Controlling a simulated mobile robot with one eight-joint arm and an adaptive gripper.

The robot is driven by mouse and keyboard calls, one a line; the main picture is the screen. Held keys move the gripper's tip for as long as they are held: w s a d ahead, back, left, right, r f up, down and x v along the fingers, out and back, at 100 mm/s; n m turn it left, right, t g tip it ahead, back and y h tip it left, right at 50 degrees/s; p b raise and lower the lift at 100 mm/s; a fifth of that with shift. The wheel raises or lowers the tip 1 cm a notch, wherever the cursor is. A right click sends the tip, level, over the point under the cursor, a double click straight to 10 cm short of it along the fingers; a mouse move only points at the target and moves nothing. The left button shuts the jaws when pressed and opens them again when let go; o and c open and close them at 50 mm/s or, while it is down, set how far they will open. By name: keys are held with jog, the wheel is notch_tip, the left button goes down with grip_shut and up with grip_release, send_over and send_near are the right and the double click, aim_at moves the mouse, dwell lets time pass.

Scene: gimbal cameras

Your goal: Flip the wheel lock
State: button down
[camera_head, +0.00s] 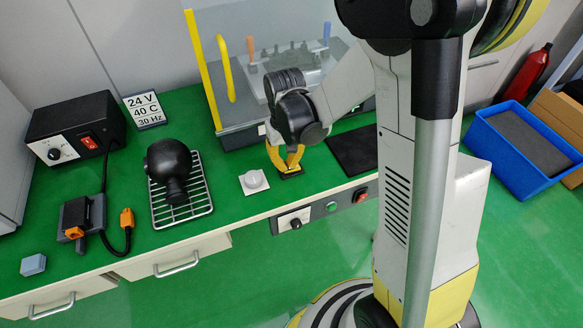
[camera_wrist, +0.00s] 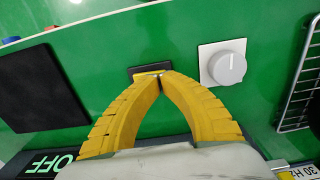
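My gripper (camera_wrist: 161,76) has its two yellow fingers brought together at the tips. It points down at a small dark square piece (camera_wrist: 146,70) on the green bench top. In the head view my gripper (camera_head: 291,165) is over the same dark piece (camera_head: 291,173). The tips hide most of that piece, and I cannot tell whether they touch it or hold a small part of it. A white round knob on a square white plate (camera_head: 254,181) is just left of my gripper; it also shows in the wrist view (camera_wrist: 227,65). I cannot tell which part is the wheel lock.
A black flat pad (camera_head: 356,150) lies right of my gripper. A wire rack (camera_head: 181,206) holds a black rounded object (camera_head: 168,165) to the left. A clear-walled box with yellow edges (camera_head: 238,75) stands behind. The bench front carries a control panel (camera_head: 325,208).

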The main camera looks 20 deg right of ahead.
jog(key=shift+f+b, duration=0.4)
jog(key=shift+f, duration=0.1)
jog(key=shift+r, duration=0.1)
jog(key=shift+r+p, duration=2.65)
jog(key=shift+r, duration=0.85)
jog(key=s+r+t, duration=0.7)
jog(key=s+r, duration=0.5)
jog(key=r, duration=0.4)
jog(key=shift+s+r, duration=0.15)
jog(key=shift+s, duration=0.25)
